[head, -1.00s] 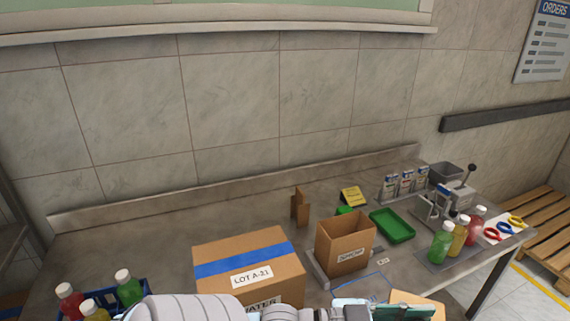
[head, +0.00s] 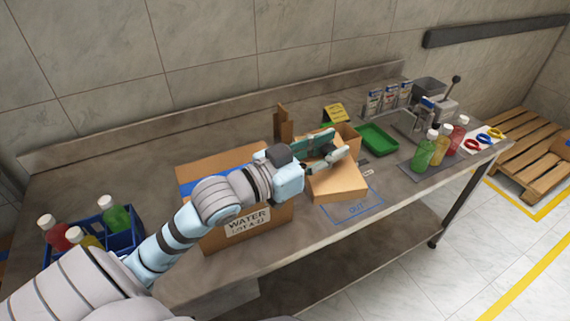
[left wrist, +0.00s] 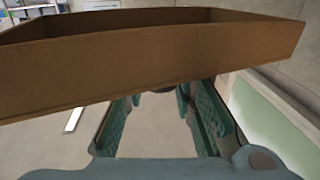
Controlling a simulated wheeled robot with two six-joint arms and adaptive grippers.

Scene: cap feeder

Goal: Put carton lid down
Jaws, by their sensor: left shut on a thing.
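My left gripper (head: 328,148) reaches over the table in the head view, shut on the carton lid (head: 335,184), a shallow brown cardboard piece. The lid is in front of the open brown carton (head: 347,136), which is partly hidden by the gripper. The lid overlaps part of a blue outline marked OUT (head: 352,209) on the table; I cannot tell whether it touches the tabletop. In the left wrist view the lid (left wrist: 150,62) spans the upper part, beyond the gripper fingers (left wrist: 165,115). My right gripper is not in view.
A closed WATER carton (head: 247,223) stands under my left arm. A blue crate with bottles (head: 127,240) is at left. A green tray (head: 378,139), a yellow sign (head: 335,112), bottles (head: 440,148) and a press (head: 432,110) stand to the right. The table's front edge is near the outline.

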